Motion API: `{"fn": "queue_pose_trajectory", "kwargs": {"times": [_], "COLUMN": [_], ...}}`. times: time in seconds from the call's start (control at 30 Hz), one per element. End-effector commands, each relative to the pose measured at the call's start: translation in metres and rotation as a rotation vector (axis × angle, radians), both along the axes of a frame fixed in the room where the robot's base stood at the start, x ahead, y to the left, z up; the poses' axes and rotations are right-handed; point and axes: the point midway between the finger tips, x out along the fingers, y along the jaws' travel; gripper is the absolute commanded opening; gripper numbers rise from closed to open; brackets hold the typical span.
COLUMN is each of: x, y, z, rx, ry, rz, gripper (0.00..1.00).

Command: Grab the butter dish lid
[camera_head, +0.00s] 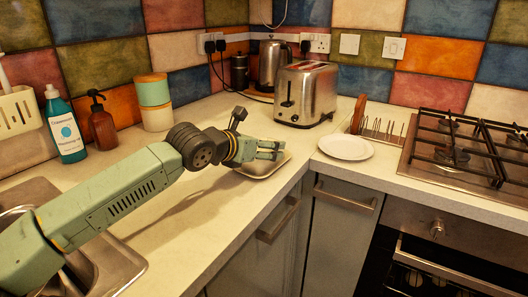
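A shallow, pale metallic dish (264,168) sits on the counter at the inner corner, left of the white plate. It may be the butter dish; I cannot clearly make out a separate lid. My gripper (274,150) reaches in from the left, and its fingers are over the dish, covering its upper part. In this single view I cannot tell whether the fingers touch the dish or hover above it. The fingers are small here, and whether they are apart or closed on something does not show clearly.
A chrome toaster (306,94) and kettle (272,65) stand behind the dish. A white plate (346,147) and a rack (382,129) lie to the right, before the gas hob (465,150). Bottles (64,130) and canisters (155,104) stand at left. Counter before the dish is clear.

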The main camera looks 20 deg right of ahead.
Motion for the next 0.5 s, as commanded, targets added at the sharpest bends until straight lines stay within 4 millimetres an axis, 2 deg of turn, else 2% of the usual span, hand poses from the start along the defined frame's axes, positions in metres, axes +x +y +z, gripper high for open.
{"fn": "queue_pose_trajectory", "kwargs": {"times": [0.07,0.5], "x": [0.0,0.0001], "y": [0.0,0.0], "z": [0.0001,0.0001], "rx": [0.0,0.0], "ry": [0.0,0.0], "rz": [0.0,0.0], "gripper": [0.62,0.33]}}
